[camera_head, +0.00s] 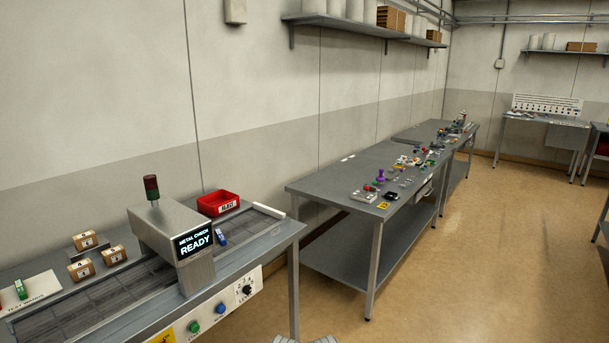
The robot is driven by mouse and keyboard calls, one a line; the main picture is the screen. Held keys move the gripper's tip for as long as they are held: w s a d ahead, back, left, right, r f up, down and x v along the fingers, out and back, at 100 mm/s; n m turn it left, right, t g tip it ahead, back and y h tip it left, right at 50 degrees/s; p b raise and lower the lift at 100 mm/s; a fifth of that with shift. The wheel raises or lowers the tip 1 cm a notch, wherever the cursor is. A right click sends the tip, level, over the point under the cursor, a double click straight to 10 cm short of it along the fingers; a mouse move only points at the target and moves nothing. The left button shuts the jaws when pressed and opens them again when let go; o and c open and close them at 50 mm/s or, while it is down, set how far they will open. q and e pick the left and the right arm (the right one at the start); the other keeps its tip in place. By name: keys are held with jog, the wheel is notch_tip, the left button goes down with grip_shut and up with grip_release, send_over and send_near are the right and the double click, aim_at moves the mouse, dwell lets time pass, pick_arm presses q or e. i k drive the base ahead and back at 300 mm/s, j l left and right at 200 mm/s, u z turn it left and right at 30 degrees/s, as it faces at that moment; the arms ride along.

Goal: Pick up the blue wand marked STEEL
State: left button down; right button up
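A small blue wand-like piece (221,237) lies on the conveyor, just right of the metal-check arch (170,240). Its marking is too small to read, so I cannot tell whether it says STEEL. A green wand (20,289) sits on the pale test-wands plate (38,290) at the far left.
A red reject bin (217,202) stands behind the conveyor. Several small brown boxes (81,268) sit left of the arch. Green and blue buttons and a dial line the front panel (215,318). A cluttered grey table (330,185) stands further right, with open floor beside it.

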aim_at(219, 234)
jog(key=i+u, duration=0.35)
jog(key=i, duration=0.2)
jog(key=i+l+u, duration=0.2)
jog(key=i+u, duration=0.2)
jog(key=i, duration=0.2)
jog(key=k+z, duration=0.15)
jog(key=z, duration=0.2)
jog(key=k+j+z, duration=0.1)
jog(key=z, duration=0.2)
jog(key=k, duration=0.1)
